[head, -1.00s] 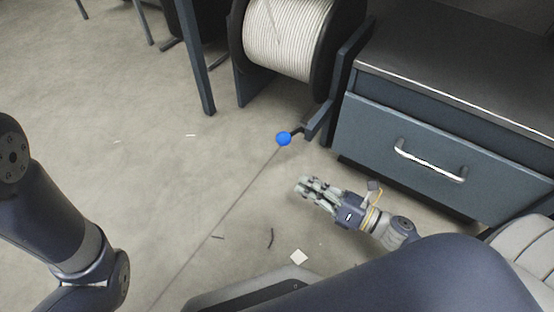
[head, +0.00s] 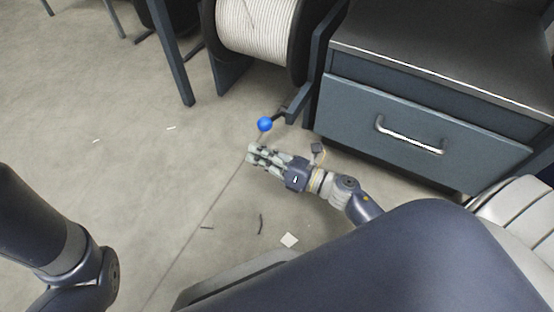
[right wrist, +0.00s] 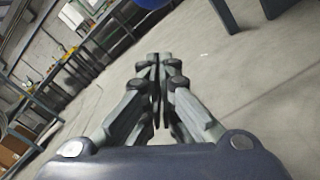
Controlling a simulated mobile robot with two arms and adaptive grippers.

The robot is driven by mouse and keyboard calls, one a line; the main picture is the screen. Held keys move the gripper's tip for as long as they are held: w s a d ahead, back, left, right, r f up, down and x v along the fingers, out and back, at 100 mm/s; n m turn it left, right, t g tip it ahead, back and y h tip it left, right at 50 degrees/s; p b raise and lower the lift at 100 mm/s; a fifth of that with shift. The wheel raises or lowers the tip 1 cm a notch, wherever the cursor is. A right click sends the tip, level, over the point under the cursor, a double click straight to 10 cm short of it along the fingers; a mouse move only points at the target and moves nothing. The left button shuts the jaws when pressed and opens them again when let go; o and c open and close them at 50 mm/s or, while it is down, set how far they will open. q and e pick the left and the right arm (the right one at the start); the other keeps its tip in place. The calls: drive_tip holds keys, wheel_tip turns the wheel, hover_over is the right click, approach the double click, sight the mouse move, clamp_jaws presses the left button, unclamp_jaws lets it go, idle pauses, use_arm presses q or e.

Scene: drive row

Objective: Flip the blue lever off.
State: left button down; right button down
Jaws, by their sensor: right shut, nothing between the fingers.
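The blue lever's round knob (head: 265,124) is in the upper middle of the head view, at the end of a short dark arm beside the cable reel's stand. My right gripper (head: 251,153) is just below the knob in the picture, shut and empty, its fingers pointing left. Whether it touches the knob cannot be told; a small gap shows between them. My left gripper is out of view; only part of my left arm shows.
A reel of pale cable (head: 257,27) stands behind the lever. A blue-grey drawer cabinet (head: 350,112) with a metal handle (head: 408,135) stands to the right. Small scraps, including a white square (head: 289,240), lie on the floor. Open floor spreads to the left.

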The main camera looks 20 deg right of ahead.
sight(274, 118)
drive_tip(key=shift+w+d+r+p, duration=0.15)
drive_tip(key=shift+d+r+p, duration=0.45)
drive_tip(key=shift+r, duration=0.2)
drive_tip(key=shift+w+d+r+p, duration=0.15)
drive_tip(key=shift+d+r+p, duration=0.35)
drive_tip(key=shift+r, duration=0.25)
drive_tip(key=shift+r, duration=0.1)
